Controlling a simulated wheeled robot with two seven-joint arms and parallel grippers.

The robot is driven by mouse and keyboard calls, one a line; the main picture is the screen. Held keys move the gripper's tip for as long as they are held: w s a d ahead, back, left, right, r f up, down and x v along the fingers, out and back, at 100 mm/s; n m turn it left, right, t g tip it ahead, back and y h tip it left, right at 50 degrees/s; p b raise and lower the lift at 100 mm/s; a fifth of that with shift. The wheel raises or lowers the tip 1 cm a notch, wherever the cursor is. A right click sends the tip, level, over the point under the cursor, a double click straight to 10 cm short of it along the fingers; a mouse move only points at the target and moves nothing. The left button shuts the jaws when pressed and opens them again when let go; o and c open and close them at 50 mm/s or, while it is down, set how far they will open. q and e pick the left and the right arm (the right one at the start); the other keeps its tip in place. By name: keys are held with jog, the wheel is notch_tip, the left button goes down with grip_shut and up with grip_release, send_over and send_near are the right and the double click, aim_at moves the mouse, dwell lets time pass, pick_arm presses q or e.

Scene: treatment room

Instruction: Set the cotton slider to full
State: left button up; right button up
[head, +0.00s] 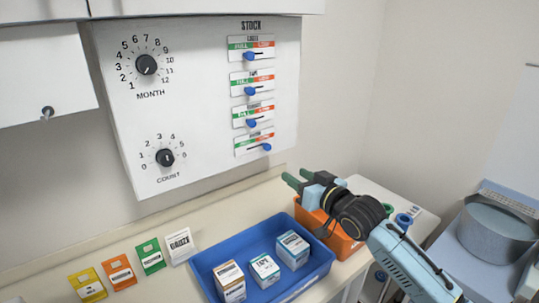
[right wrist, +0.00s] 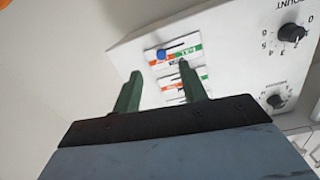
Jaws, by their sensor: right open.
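The stock panel (head: 215,100) on the wall has a column of sliders with blue knobs, each with a green FULL end on the left and a red end on the right. Their small name labels are too blurred to tell which is cotton. The bottom slider's knob (head: 266,147) is at the red right end; it also shows in the right wrist view (right wrist: 162,54), which is upside down. The knobs above, such as the top one (head: 249,56), sit further left. My right gripper (head: 297,178) is open and empty, below and right of the bottom slider, apart from the panel.
Dials for month (head: 146,65) and count (head: 165,157) sit left of the sliders. Below, a blue tray (head: 205,257) holds several boxes, and an orange bin (head: 345,248) stands under my right gripper. Space before the sliders is clear.

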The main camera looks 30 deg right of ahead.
aim_at(269, 148)
jog(key=shift+t, duration=0.3)
jog(key=w, duration=0.4)
jog(key=w+r, duration=0.1)
jog(key=w, duration=0.4)
jog(key=w+p, duration=0.1)
jog(key=w, duration=0.3)
jog(key=shift+w+d+r, duration=0.1)
jog(key=shift+w+r, duration=0.3)
grip_shut()
